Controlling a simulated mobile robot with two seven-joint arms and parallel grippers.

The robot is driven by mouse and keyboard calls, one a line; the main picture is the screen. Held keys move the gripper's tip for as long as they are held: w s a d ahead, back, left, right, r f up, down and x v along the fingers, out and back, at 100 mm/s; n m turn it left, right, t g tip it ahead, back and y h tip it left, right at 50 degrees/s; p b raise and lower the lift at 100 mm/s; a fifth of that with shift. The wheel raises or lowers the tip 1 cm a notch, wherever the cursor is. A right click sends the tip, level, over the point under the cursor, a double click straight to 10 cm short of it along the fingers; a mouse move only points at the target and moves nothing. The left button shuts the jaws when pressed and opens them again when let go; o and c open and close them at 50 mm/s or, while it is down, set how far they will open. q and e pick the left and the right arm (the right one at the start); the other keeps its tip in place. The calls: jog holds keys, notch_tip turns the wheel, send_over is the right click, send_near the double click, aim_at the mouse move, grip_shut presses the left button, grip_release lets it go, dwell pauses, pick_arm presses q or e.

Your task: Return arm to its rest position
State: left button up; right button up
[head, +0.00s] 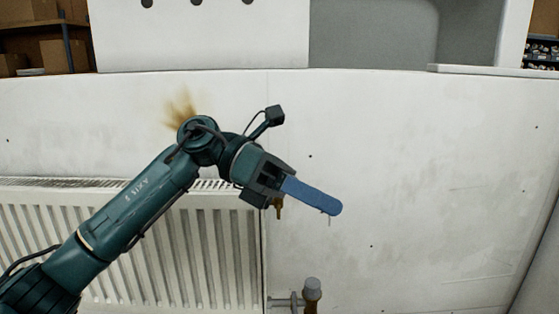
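My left arm comes in from the lower left and reaches up across the radiator, bending down to the right at its wrist. My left gripper (277,184) is shut on a flat blue strip (314,196) with a rounded end. The strip points right and slightly down in front of the white wall. Its near end is hidden in the gripper. A small brass-coloured fitting (279,208) shows just below the gripper; I cannot tell whether they touch. My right gripper is not in view.
A white panel radiator (190,250) fills the lower left behind my arm. A valve with a grey cap (312,289) stands at its lower right. A brown stain (181,108) marks the wall (420,170). Shelves with cardboard boxes (62,55) are at upper left. The wall at right is clear.

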pick_arm(q)
jog(key=w+a+f+m+t+p, duration=0.1)
jog(key=w+a+f+m+t, duration=0.15)
jog(key=f+m+t, duration=0.7)
jog(key=w+a+f+m+t+p, duration=0.15)
jog(key=a+m+t, duration=0.4)
jog(key=m, duration=0.85)
jog(key=w+a+f+m+t, duration=0.1)
jog(key=f+m+t, duration=0.6)
jog(key=m+t, duration=0.4)
jog(key=s+a+f+n+g+y, duration=0.3)
jog(key=s+f, duration=0.3)
jog(key=f, duration=0.2)
jog(key=s+a+f+n+g+y+p, duration=0.1)
jog(key=s+a+f+n+g+y, duration=0.2)
jog(key=f, duration=0.5)
jog(key=s+a+f+n+g+y, duration=0.3)
jog(key=s+f+n, duration=0.3)
jog(key=s+f, duration=0.2)
jog(key=shift+s+a+y+p, duration=0.35)
jog(key=shift+a+y, duration=0.15)
jog(key=shift+a, duration=0.2)
